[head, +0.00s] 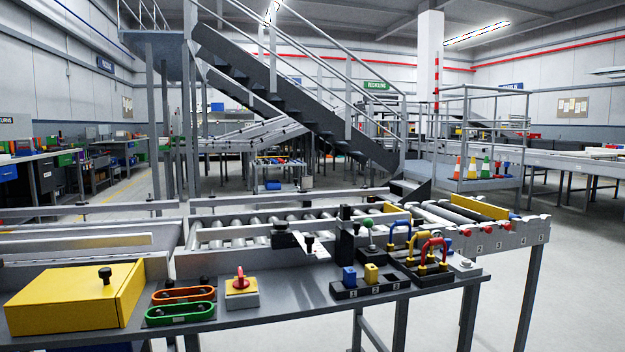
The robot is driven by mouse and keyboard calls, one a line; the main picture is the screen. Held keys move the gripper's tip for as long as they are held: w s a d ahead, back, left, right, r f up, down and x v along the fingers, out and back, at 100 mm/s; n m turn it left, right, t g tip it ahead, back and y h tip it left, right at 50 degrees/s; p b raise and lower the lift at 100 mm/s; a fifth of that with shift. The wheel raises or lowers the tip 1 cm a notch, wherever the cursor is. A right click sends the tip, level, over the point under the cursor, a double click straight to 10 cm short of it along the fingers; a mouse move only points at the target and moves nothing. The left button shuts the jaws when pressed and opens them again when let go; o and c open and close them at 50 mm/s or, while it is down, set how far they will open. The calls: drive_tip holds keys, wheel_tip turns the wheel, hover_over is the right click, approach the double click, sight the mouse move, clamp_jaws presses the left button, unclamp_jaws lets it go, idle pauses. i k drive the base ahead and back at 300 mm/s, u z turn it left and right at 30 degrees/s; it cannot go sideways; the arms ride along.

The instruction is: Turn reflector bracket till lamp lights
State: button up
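A small metal bracket-like plate (312,252) with a black knob sits at the near edge of the roller conveyor. It looks like the reflector bracket, but I cannot tell for sure. A black block (282,236) is at its left end, and a black upright post (346,240) stands just to its right. I cannot make out a lamp that is clearly lit. A small pale round cap (465,262) sits at the right end of the bench, and I cannot tell whether it is a lamp. My gripper is not in view.
The grey bench (240,322) holds a yellow box (75,300), orange (182,294) and green (180,313) handles, a red-knobbed switch (241,290), a numbered black tray (370,288) with blocks, and coloured hoops (432,250). The roller conveyor (250,232) runs behind.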

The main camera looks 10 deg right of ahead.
sight(307, 181)
drive_tip(key=z, duration=1.95)
drive_tip(key=i, duration=6.05)
drive_tip(key=u, duration=2.75)
drive_tip(key=i, duration=2.7)
